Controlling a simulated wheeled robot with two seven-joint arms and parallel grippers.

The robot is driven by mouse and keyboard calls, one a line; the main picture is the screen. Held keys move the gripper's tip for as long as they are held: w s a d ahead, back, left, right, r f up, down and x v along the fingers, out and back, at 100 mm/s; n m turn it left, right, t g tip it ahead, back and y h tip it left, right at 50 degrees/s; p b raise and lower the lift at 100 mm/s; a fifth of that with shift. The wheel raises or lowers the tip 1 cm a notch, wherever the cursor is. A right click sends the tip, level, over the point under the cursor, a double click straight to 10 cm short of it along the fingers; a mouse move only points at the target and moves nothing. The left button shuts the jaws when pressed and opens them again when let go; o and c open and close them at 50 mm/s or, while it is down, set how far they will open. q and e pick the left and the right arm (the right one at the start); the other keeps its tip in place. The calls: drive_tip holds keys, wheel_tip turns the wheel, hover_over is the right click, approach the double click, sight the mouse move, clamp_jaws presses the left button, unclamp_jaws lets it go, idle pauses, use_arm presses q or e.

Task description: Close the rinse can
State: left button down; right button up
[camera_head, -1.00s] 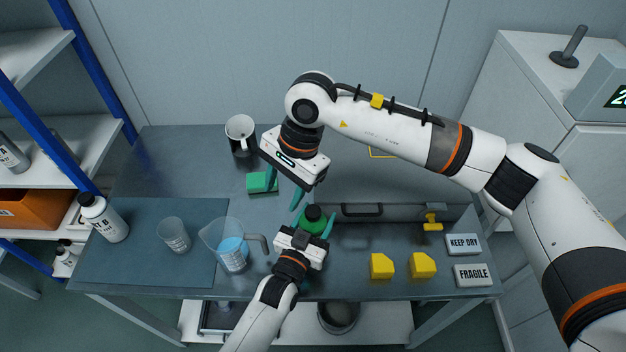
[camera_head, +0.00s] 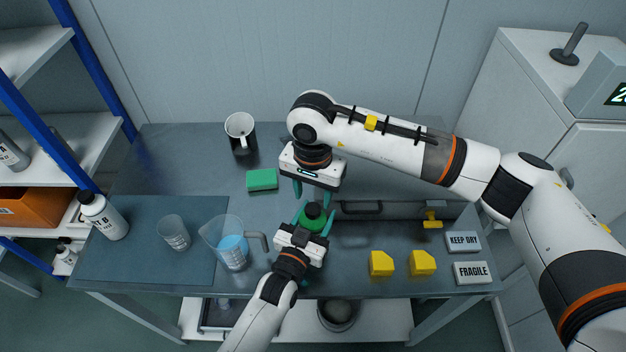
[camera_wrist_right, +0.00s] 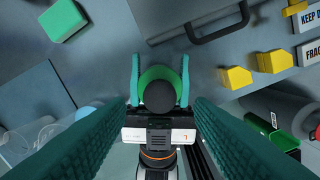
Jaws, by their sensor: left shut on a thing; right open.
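The rinse can is a green can (camera_head: 304,226) with a round black top (camera_head: 313,211), standing near the middle of the table's front part. In the right wrist view, the black top (camera_wrist_right: 160,97) sits over the green body (camera_wrist_right: 160,73); I cannot tell how tightly it is seated. My left gripper (camera_head: 313,222) is shut around the green body from the front, one finger on each side. My right gripper (camera_head: 316,194) is open and empty, pointing down just above and behind the can. Its fingers lie either side of the black top in the wrist view, apart from it.
A blue-liquid jug (camera_head: 231,246) and a beaker (camera_head: 174,234) stand left of the can. A green sponge (camera_head: 262,179) and a mug (camera_head: 240,132) are behind left. A grey case with a handle (camera_head: 360,208) lies right, near yellow blocks (camera_head: 381,263). The back left table is clear.

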sight(313, 208)
drive_tip(key=shift+f, duration=2.05)
drive_tip(key=c, duration=1)
drive_tip(key=m, duration=2.7)
drive_tip(key=shift+m, duration=0.4)
drive_tip(key=o, duration=1.1)
drive_tip(key=shift+o, duration=0.2)
